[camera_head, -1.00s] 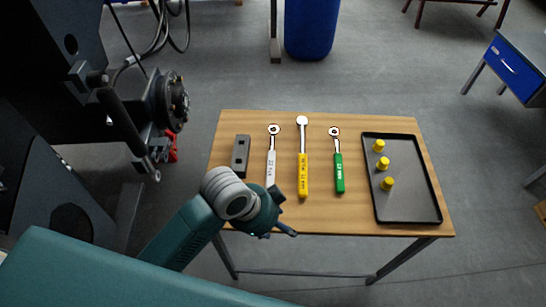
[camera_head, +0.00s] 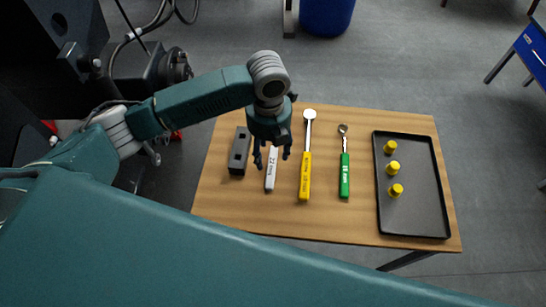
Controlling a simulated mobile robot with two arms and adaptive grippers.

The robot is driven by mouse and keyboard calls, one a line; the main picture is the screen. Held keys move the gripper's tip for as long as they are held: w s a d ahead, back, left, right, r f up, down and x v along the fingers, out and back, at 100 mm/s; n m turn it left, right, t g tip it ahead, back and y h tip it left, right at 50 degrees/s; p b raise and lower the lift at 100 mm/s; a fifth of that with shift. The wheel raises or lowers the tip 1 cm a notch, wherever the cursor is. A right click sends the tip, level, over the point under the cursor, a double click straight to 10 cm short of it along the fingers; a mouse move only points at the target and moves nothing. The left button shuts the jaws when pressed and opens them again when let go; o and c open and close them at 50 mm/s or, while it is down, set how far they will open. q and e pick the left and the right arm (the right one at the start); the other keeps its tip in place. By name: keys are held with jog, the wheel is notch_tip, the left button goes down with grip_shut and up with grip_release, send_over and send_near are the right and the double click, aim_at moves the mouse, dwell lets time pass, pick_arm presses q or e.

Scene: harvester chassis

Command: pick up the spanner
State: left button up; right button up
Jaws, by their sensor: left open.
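Three spanners lie side by side on the wooden table. The white-handled spanner (camera_head: 271,177) is leftmost, and its head is hidden behind my left gripper. The yellow-handled spanner (camera_head: 305,175) lies in the middle with its round head toward the back. The green-handled spanner (camera_head: 344,178) lies to its right. My left gripper (camera_head: 272,162) is open and points down over the white spanner, its fingers to either side of the handle in the picture. Whether it touches the handle cannot be told. My right gripper is not in view.
A dark grey block (camera_head: 239,152) lies left of the white spanner. A black tray (camera_head: 418,220) with three yellow pieces (camera_head: 392,168) stands on the right of the table (camera_head: 285,225). Dark machinery (camera_head: 65,35) stands at the left. The table's front strip is clear.

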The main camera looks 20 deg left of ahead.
aim_at(269, 165)
pick_arm(q)
jog(key=shift+f, duration=0.85)
notch_tip(269, 165, down, 4)
jog(key=shift+a+f+p, duration=0.15)
jog(key=shift+p, duration=0.65)
jog(key=shift+w+f, duration=0.15)
jog(key=shift+f, duration=0.35)
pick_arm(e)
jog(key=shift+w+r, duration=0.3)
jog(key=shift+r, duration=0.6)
pick_arm(q)
grip_shut()
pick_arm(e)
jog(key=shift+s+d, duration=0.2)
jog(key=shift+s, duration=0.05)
